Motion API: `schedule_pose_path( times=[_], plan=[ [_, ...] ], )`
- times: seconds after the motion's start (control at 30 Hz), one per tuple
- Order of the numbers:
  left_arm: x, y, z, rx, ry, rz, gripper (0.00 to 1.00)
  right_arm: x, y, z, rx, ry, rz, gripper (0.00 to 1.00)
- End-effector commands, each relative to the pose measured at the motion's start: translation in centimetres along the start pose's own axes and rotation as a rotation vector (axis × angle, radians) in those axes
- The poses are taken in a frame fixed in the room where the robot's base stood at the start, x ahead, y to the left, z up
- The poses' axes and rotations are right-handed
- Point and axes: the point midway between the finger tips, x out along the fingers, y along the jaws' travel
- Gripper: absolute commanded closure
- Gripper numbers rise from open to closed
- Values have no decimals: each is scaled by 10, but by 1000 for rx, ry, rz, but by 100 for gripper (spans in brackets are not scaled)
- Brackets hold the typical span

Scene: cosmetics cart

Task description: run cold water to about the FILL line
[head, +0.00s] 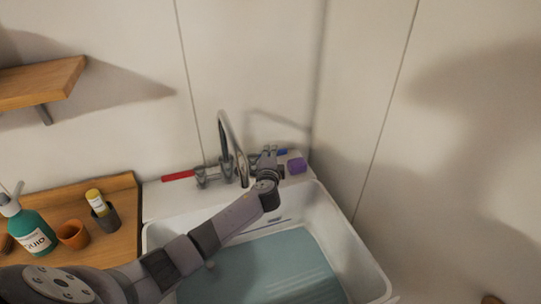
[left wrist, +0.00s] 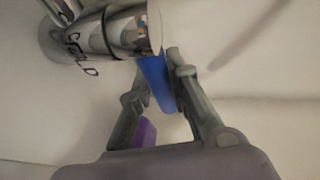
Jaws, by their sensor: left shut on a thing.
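The white sink (head: 346,225) holds blue-grey water (head: 265,272) across its basin. A chrome faucet (head: 223,135) arches over its back edge. A red lever (head: 180,176) points left of the faucet, and a blue lever (head: 283,152) is on the right. In the left wrist view the blue lever (left wrist: 155,80) comes out of a chrome valve (left wrist: 128,32) with lettering. My left gripper (head: 268,154) is shut on the blue lever, its fingers on either side of it. My right gripper is out of view.
A purple block (head: 297,165) sits on the sink's back ledge, close right of my gripper. A wooden counter (head: 125,225) at left holds a green pump bottle (head: 33,232), a terracotta pot (head: 73,235) and a dark cup (head: 106,219). Walls stand behind and right.

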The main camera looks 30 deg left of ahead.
Motion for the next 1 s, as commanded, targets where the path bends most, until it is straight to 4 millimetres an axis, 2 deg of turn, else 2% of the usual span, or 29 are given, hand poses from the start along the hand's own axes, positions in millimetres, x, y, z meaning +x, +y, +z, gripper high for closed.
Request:
schedule_pose_path(
  times=[0.63, 1.0],
  plan=[
    [-1, 1, 1, 9, 18, 4, 100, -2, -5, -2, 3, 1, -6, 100],
    [-17, 4, -1, 74, 308, 30, 100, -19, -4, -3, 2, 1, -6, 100]
  ],
)
